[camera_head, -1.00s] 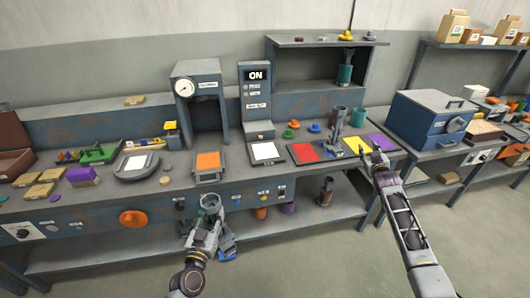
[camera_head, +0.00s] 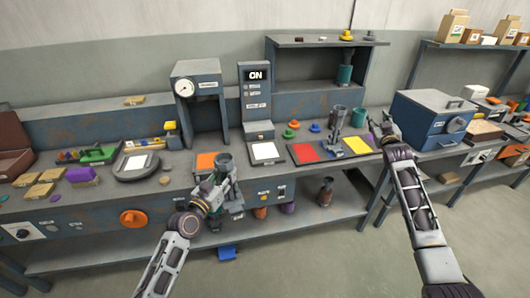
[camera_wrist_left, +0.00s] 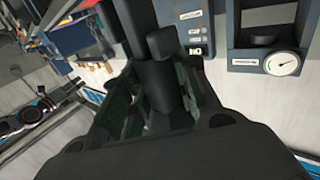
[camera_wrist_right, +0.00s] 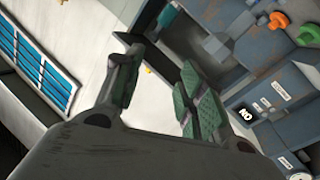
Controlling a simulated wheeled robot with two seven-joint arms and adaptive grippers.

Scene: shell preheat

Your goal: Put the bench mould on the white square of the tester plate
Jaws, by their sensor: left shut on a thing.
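My left gripper (camera_head: 219,186) is shut on a dark grey cylinder, seemingly the bench mould (camera_head: 226,163). It holds it roughly upright in front of the bench edge, near the orange square. In the left wrist view the dark cylinder (camera_wrist_left: 157,82) stands between the fingers. A plate with a white square (camera_head: 264,151) lies empty before the column marked ON, right of the held cylinder. Another white square (camera_head: 138,162) sits on a rounded grey device at left; I cannot tell which is the tester plate. My right gripper (camera_head: 386,134) is open and empty near the purple square.
Red (camera_head: 305,152) and yellow (camera_head: 357,146) squares lie to the right. Grey cylinders (camera_head: 338,114) stand behind them. The gauge press (camera_head: 196,90) and ON column (camera_head: 256,92) rise at the back. The blue cabinet (camera_head: 432,118) is beside my right arm.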

